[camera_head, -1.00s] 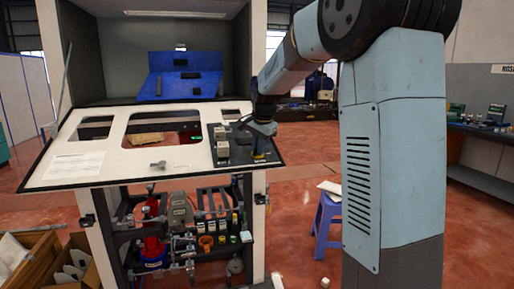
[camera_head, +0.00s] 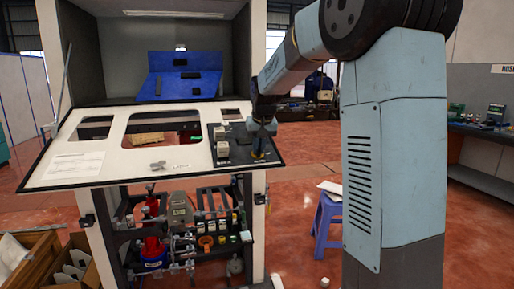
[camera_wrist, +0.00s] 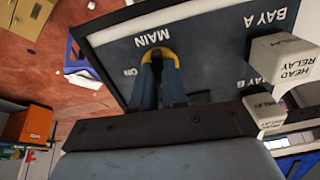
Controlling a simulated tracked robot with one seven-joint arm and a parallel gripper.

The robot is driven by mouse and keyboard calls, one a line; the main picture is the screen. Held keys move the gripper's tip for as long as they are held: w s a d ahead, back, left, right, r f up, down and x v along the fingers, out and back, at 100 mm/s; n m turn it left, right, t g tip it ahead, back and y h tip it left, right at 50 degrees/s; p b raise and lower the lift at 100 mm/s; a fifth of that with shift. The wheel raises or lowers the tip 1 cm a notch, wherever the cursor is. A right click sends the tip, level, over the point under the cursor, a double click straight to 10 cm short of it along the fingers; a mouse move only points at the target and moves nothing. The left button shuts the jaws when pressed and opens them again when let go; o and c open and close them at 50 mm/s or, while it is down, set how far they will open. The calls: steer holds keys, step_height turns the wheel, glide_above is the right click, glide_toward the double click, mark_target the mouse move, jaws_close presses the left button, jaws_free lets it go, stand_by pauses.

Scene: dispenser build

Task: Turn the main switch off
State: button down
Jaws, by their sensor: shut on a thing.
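The main switch (camera_wrist: 173,56) has a yellow surround and a dark handle, and sits on the black panel beside the upside-down lettering MAIN and ON in the wrist view. My gripper (camera_wrist: 158,65) is shut on the switch handle, one blue-grey finger on each side. The fingers hide much of the handle, so I cannot tell exactly how far it is turned. In the head view my gripper (camera_head: 259,154) points down at the right part of the sloping console, and the switch is mostly hidden behind it.
White relay blocks marked HEAD RELAY (camera_wrist: 287,58) and RELAY (camera_wrist: 264,108) stand close beside the gripper. The sloping white console (camera_head: 185,166) has cut-out windows. A blue stool (camera_head: 327,222) stands on the red floor to the right.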

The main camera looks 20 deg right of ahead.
steer(key=shift+w+r+n, duration=0.15)
steer(key=shift+r+n, duration=0.05)
steer(key=shift+n, duration=0.5)
steer(key=c, duration=1.2)
jaws_free()
steer(key=shift+f, duration=0.15)
steer(key=shift+o, duration=0.2)
steer(key=v, duration=1.3)
steer(key=shift+s+r, duration=0.2)
steer(key=shift+r, duration=0.1)
steer(key=s+f, duration=0.4)
steer(key=s, duration=0.6)
steer(key=s+f, duration=0.5)
steer(key=s, duration=0.6)
steer(key=s+f+t, duration=0.1)
steer(key=s+f, duration=0.3)
steer(key=s, duration=0.7)
steer(key=shift+a+f, duration=0.2)
steer(key=shift+a, duration=0.1)
